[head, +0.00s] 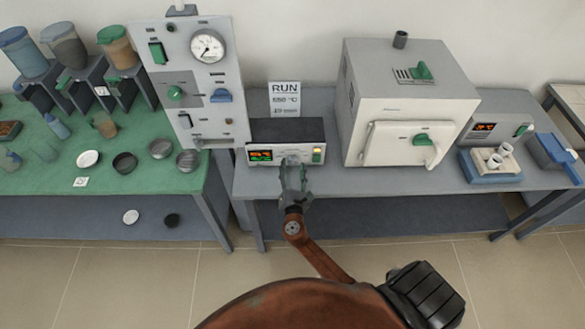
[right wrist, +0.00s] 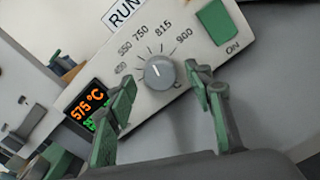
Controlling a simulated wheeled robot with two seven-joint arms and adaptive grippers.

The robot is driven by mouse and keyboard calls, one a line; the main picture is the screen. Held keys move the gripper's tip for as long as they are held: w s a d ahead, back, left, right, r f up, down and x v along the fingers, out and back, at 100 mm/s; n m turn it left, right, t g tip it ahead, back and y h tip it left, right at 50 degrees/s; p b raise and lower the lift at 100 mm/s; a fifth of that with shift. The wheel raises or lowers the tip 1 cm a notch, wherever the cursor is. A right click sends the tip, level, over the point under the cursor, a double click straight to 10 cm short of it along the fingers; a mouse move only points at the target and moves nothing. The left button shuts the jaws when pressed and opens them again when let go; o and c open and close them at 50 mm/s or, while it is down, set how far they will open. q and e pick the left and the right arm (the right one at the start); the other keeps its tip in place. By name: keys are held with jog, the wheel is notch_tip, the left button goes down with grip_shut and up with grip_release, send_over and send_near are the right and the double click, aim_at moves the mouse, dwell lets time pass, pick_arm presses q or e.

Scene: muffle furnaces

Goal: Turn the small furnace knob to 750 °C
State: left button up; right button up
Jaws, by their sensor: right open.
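The control box (head: 286,132) of the small furnace stands on the grey bench, with an orange and green display (head: 261,155). In the right wrist view its round grey knob (right wrist: 159,73) sits inside a printed scale that includes 550, 750, 815 and 900. The knob's pointer is too small to read surely. The display (right wrist: 90,108) there reads 575 °C in orange, with a green line partly hidden by a finger. My right gripper (head: 294,180) is open in front of the panel, its fingers (right wrist: 163,105) on either side of the knob and apart from it. My left gripper is out of view.
A green ON switch (right wrist: 215,22) is right of the knob. A white furnace (head: 405,105) stands right of the box, a tall gauge panel (head: 197,85) to the left. A RUN card (head: 284,98) is behind.

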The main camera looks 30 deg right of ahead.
jog(key=v, duration=1.2)
dwell(0.3)
